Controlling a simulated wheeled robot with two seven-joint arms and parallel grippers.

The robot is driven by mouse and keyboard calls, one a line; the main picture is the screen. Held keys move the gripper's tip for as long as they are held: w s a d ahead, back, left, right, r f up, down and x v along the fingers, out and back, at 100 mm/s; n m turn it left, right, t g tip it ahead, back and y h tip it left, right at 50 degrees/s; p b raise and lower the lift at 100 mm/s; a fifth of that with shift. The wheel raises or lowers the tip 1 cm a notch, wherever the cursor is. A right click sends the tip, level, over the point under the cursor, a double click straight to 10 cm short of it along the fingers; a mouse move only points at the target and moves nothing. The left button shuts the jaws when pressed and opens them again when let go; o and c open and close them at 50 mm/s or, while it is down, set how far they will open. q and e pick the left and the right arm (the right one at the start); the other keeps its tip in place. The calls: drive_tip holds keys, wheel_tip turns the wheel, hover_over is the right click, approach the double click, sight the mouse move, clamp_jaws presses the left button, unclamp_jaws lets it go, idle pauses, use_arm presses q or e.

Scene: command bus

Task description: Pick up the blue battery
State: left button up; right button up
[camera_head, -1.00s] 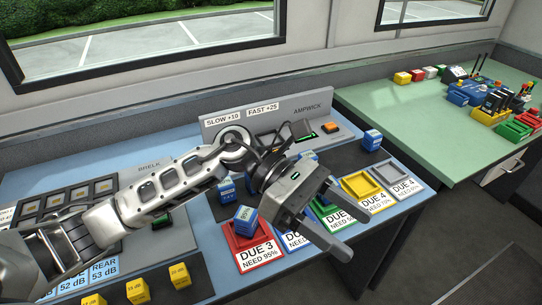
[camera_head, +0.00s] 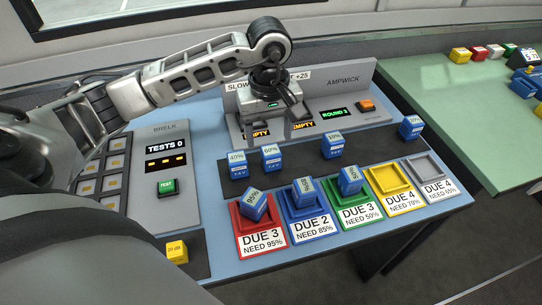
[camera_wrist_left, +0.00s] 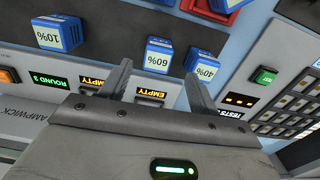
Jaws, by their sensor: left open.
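Several blue batteries stand on the dark strip of the blue-topped bench. In the head view they include one marked 40% (camera_head: 237,166), one marked 60% (camera_head: 271,158), one marked 10% (camera_head: 332,146) and one at the far right (camera_head: 411,127). Three more sit tilted in the red (camera_head: 254,206), blue (camera_head: 305,191) and green (camera_head: 349,180) trays. My left gripper (camera_head: 276,122) is open and empty over the charger panel, behind the 60% battery. In the left wrist view, the 60% battery (camera_wrist_left: 158,56) shows beyond and between the fingertips (camera_wrist_left: 158,72). My right gripper is out of view.
The charger panel (camera_head: 350,88) stands upright behind the batteries, its slots reading EMPTY. The yellow tray (camera_head: 401,200) and grey tray (camera_head: 430,184) are empty. A tester panel (camera_head: 164,204) is on the left. A green table (camera_head: 430,72) is at the right.

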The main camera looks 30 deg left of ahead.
sight(271, 149)
use_arm(q)
drive_tip(key=shift+w+d+f+p, duration=0.1)
drive_tip(key=shift+f+p, duration=0.55)
drive_tip(key=shift+f, duration=2.5)
drive_tip(key=c, duration=1.2)
